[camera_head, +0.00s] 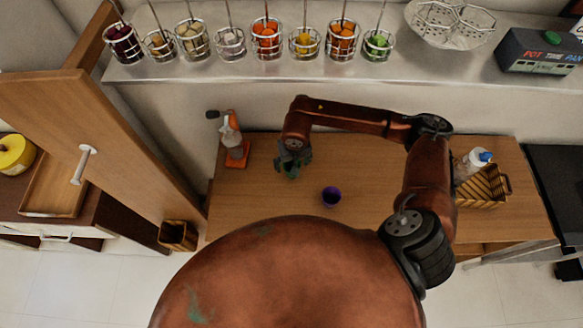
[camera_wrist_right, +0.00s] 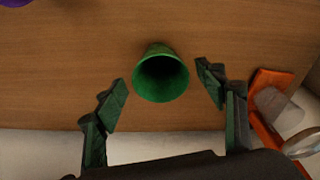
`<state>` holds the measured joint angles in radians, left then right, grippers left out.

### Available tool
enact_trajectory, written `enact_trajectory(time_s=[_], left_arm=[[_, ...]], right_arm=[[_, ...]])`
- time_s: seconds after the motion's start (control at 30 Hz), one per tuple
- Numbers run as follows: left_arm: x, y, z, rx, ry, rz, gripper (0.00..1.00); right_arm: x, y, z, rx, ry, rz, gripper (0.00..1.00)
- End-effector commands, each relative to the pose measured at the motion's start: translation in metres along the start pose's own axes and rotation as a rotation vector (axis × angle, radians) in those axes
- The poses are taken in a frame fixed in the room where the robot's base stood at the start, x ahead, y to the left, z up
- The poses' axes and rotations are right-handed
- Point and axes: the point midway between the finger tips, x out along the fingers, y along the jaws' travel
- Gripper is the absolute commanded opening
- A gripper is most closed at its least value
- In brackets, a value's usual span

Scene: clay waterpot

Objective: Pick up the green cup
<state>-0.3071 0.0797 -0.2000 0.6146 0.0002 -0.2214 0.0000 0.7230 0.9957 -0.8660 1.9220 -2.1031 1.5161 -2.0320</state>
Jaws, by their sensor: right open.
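The green cup (camera_wrist_right: 160,78) stands on the wooden table in the right wrist view, its dark mouth facing the camera. My right gripper (camera_wrist_right: 162,76) is open, with one finger on each side of the cup and a visible gap on both sides. The cup's mouth lies between the fingertips in the picture; I cannot tell the height between them. In the head view my right gripper (camera_head: 293,158) hangs over the left part of the table and mostly hides the cup. My left gripper is not in view.
A purple cup (camera_head: 331,196) stands right of the gripper. An orange stand with a white bottle (camera_head: 231,140) is close on the left. A wooden basket (camera_head: 484,187) with a bottle is at the right. A metal shelf (camera_head: 200,73) with several jars runs behind.

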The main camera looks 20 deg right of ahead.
Motion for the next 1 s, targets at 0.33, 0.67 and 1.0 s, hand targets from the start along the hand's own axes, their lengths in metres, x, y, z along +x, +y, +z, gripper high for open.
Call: enact_trajectory(time_s=[0.33,0.67,1.0], left_arm=[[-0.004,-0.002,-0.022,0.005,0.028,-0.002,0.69],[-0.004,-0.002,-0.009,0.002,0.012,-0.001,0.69],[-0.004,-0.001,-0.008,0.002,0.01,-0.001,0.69]], right_arm=[[0.022,-0.002,0.0,-0.002,0.0,-0.002,0.65],[0.022,-0.002,0.0,-0.001,0.0,-0.002,0.49],[0.022,-0.002,-0.001,-0.001,0.0,-0.002,0.25]])
